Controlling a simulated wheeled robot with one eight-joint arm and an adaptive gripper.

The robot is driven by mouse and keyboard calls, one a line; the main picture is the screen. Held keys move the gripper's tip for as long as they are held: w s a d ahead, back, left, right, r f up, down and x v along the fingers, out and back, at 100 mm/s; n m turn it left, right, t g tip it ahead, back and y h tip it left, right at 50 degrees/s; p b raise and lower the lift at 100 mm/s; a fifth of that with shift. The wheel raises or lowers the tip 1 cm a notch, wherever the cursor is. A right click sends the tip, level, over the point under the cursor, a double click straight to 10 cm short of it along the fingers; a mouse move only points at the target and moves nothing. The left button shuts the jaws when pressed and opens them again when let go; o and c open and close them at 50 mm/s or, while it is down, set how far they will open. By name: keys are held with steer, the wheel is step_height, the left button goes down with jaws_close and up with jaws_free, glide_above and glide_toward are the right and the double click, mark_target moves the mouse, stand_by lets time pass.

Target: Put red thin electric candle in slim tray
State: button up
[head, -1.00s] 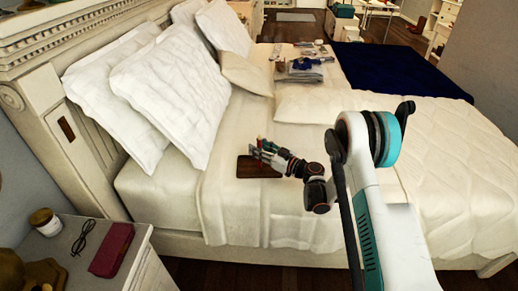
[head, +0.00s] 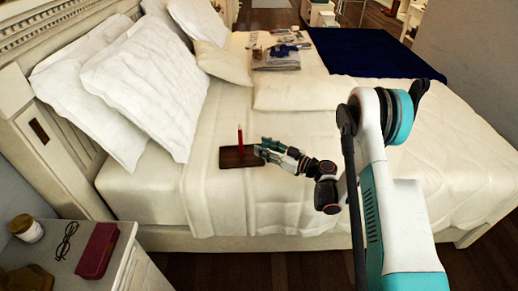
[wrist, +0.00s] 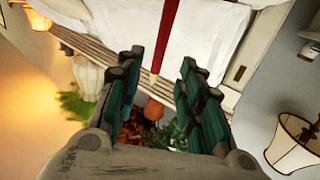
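The red thin candle (head: 240,141) stands upright on the slim dark brown tray (head: 228,160), which lies on the bed. My gripper (head: 259,149) is just right of the candle, low over the tray's right edge, with its fingers pointing at the candle. In the wrist view my gripper (wrist: 160,70) has its two green fingers spread wide apart. The candle (wrist: 170,35) shows between and beyond them, with a gap on both sides. The gripper is open and holds nothing. I cannot make out the tray in the wrist view.
White pillows (head: 140,85) lean on the headboard behind the tray. Folded laundry (head: 277,60) and a dark blue blanket (head: 375,55) lie farther off. A nightstand (head: 125,240) with a red case (head: 97,250) and glasses stands lower left. The bed around the tray is clear.

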steer(key=shift+s+d, duration=0.15)
steer(key=shift+d, duration=0.05)
steer(key=s+d+r+m+g+h, duration=0.1)
steer(key=s+r+m+h, duration=0.2)
steer(key=r, duration=0.7)
steer(key=s+r+m+g+h, duration=0.25)
steer(key=s+r, duration=0.35)
steer(key=r, duration=0.3)
steer(key=s+d+r+m+h, duration=0.1)
steer(key=s+d+h, duration=0.2)
steer(key=s, duration=0.6)
steer(key=s+d+r+m+h, duration=0.2)
steer(key=s+d, duration=0.3)
steer(key=s, duration=0.5)
steer(key=s+d+r+m+h, duration=0.1)
steer(key=s+d+h, duration=0.3)
steer(key=s, duration=0.5)
steer(key=shift+s+d+r+m, duration=0.15)
steer(key=shift+s+d+m, duration=0.1)
steer(key=shift+m, duration=0.5)
